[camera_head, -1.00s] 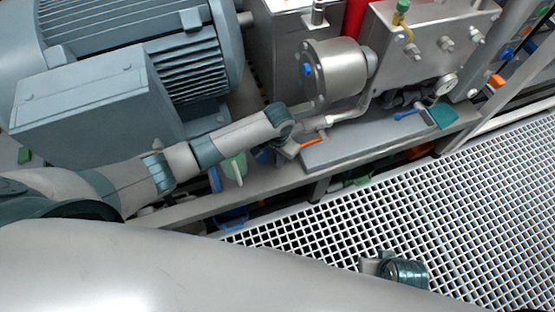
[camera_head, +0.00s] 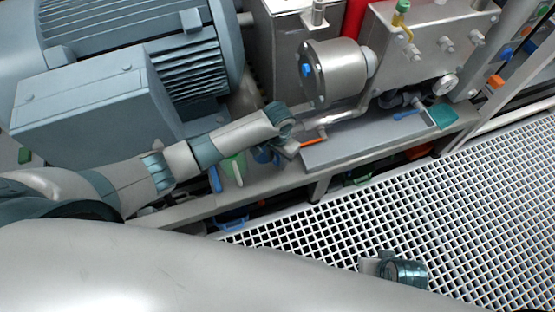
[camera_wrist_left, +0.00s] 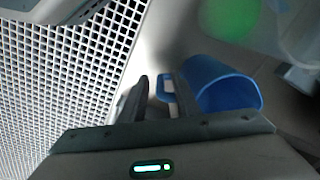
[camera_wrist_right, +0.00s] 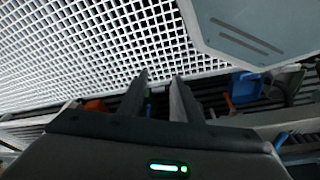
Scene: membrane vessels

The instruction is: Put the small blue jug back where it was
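The small blue jug (camera_head: 262,154) stands on the grey ledge, partly hidden by my left arm in the head view. In the left wrist view the blue jug (camera_wrist_left: 224,86) has its open rim tilted in the picture, and its handle (camera_wrist_left: 166,88) lies between the fingers of my left gripper (camera_wrist_left: 160,84). The fingers look apart, with a gap beside the handle. In the head view my left gripper (camera_head: 289,150) is low over the ledge, its fingertips hard to make out. My right gripper (camera_wrist_right: 159,80) is open and empty above the grating.
A green jug (camera_head: 236,166) stands left of the blue one. An orange-handled tool (camera_head: 313,142) lies to the right, by a raised grey plate (camera_head: 350,143). A steel cylinder (camera_head: 336,72) and a large motor (camera_head: 90,105) stand behind. White grating (camera_head: 480,200) fills the front right.

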